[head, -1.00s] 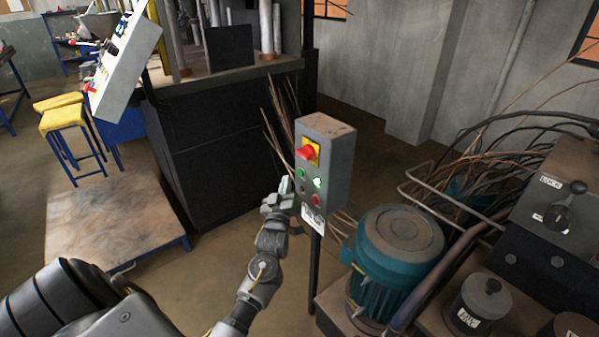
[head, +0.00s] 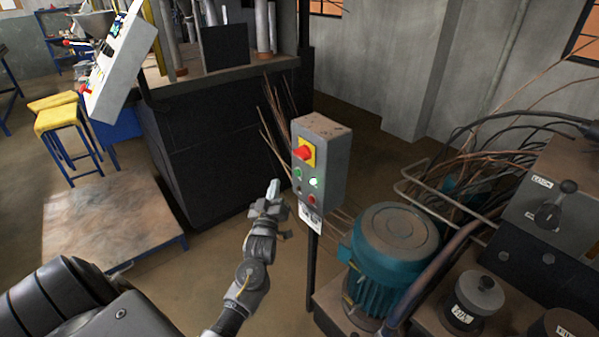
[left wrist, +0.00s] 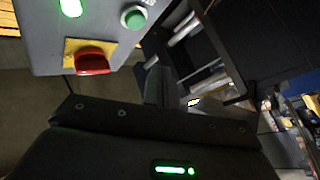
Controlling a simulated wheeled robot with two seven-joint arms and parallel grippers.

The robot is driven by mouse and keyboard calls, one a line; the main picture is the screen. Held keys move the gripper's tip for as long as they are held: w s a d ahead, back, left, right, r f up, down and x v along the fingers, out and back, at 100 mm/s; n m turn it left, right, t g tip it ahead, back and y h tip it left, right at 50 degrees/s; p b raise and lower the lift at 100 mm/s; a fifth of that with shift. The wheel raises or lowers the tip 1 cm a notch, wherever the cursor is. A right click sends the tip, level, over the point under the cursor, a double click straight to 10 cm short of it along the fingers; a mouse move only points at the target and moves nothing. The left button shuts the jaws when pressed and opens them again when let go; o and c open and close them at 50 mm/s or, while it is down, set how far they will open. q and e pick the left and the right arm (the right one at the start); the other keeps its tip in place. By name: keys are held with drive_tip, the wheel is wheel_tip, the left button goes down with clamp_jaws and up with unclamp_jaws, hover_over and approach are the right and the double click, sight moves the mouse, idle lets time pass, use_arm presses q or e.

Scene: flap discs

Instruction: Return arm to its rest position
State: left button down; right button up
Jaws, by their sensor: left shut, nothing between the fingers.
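My left gripper (head: 272,190) is shut and empty, to the left of the grey control box (head: 321,165) and a small gap away from it. The box stands on a dark post and has a red emergency knob (head: 304,153) on a yellow plate, a green button (head: 297,173), a lit green lamp (head: 315,182) and a red button (head: 311,199). In the left wrist view, the box (left wrist: 110,40) fills the upper left with its red knob (left wrist: 89,61) and green button (left wrist: 133,17). My right gripper is not in view.
A teal motor (head: 395,245) and machine block with loose cables stand to the right. A dark press (head: 220,140) is behind. A low worn table (head: 100,220) and yellow stools (head: 60,118) are at the left. Open floor (head: 215,275) lies below the gripper.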

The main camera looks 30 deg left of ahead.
use_arm(q)
drive_tip(key=d+f+m+g+h, duration=0.2)
drive_tip(key=d+f+m, duration=0.1)
drive_tip(key=f, duration=0.8)
drive_tip(key=d+f+m+g+h, duration=0.2)
drive_tip(key=d+f+m+h, duration=0.1)
drive_tip(key=f, duration=0.7)
drive_tip(key=s+d+f+m+g+h, duration=0.1)
drive_tip(key=s+d+f+m+g, duration=0.15)
drive_tip(key=s+f, duration=0.45)
drive_tip(key=s+d+f+m+g+h, duration=0.1)
drive_tip(key=s+d+f+g+h, duration=0.15)
drive_tip(key=f, duration=0.75)
drive_tip(key=s+d+f+m+g, duration=0.1)
drive_tip(key=s+d+f+g, duration=0.1)
drive_tip(key=s+f, duration=0.5)
drive_tip(key=s+d+f+m+g, duration=0.1)
drive_tip(key=s+d+f+g, duration=0.15)
drive_tip(key=s+f, duration=0.5)
drive_tip(key=s+d+f+m+g, duration=0.1)
drive_tip(key=s+f+g, duration=0.1)
drive_tip(key=s, duration=1.1)
drive_tip(key=s+d+f+g, duration=0.1)
drive_tip(key=s+f+g, duration=0.1)
drive_tip(key=s, duration=1.2)
drive_tip(key=shift+d+f+m+g+h, duration=0.15)
drive_tip(key=shift+f+m+g+h, duration=0.2)
drive_tip(key=shift+f+h, duration=0.15)
drive_tip(key=shift+w, duration=0.1)
